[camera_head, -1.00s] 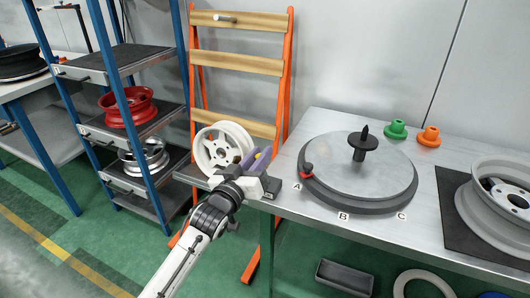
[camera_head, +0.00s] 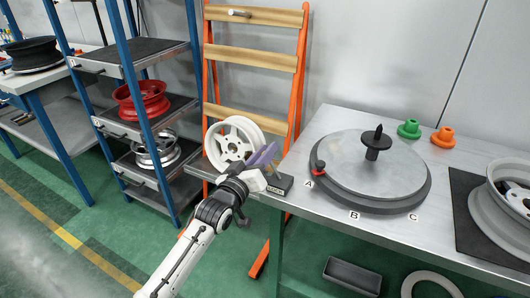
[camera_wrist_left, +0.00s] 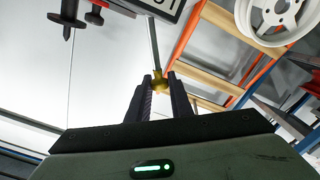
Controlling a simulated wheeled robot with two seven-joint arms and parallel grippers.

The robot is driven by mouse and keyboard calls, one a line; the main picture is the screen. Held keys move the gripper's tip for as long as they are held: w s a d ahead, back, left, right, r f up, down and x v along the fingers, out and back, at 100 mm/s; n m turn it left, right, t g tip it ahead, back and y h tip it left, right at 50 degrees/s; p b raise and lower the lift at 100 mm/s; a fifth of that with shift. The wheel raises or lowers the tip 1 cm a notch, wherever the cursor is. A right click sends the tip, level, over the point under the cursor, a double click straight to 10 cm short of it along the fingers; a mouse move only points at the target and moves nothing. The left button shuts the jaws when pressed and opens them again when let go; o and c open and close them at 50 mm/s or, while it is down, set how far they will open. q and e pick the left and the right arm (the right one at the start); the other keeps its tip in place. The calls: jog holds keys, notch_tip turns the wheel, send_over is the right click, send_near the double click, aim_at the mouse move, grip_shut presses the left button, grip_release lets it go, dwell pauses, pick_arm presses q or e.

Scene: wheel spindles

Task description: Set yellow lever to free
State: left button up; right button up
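The yellow lever's black base block (camera_head: 279,184), with a pale label, sits at the left end of the steel bench. In the left wrist view the lever is a grey rod (camera_wrist_left: 153,45) with a yellow knob (camera_wrist_left: 159,82). My left gripper (camera_head: 262,155), with purple fingers, is over the base and hides the knob in the head view. In the left wrist view, the dark fingers of my left gripper (camera_wrist_left: 160,88) are close on both sides of the knob and appear shut on it. The label plate (camera_wrist_left: 162,4) is cut off, its wording unreadable. My right gripper is not in view.
A white wheel (camera_head: 235,140) stands just behind my left gripper. A round grey turntable (camera_head: 375,165) with a black spindle (camera_head: 376,143) and red pointer (camera_head: 318,169) is to the right. Green (camera_head: 409,129) and orange (camera_head: 444,138) cones stand behind it. A blue-posted rack (camera_head: 130,75) is left.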

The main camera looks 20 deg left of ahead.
pick_arm(q)
jog(key=o, duration=0.4)
jog(key=shift+s, duration=0.1)
jog(key=s+a, duration=0.1)
jog(key=s, duration=0.9)
jog(key=shift+a, duration=0.15)
jog(key=s+d+f+m+g, duration=0.3)
jog(key=s+f+g, duration=0.1)
jog(key=s+f, duration=0.9)
jog(key=s+d+f+m+g, duration=0.3)
jog(key=s+f+g, duration=0.2)
jog(key=s+f, duration=0.9)
jog(key=shift+s+d+f+m, duration=0.2)
jog(key=shift+f+m, duration=0.2)
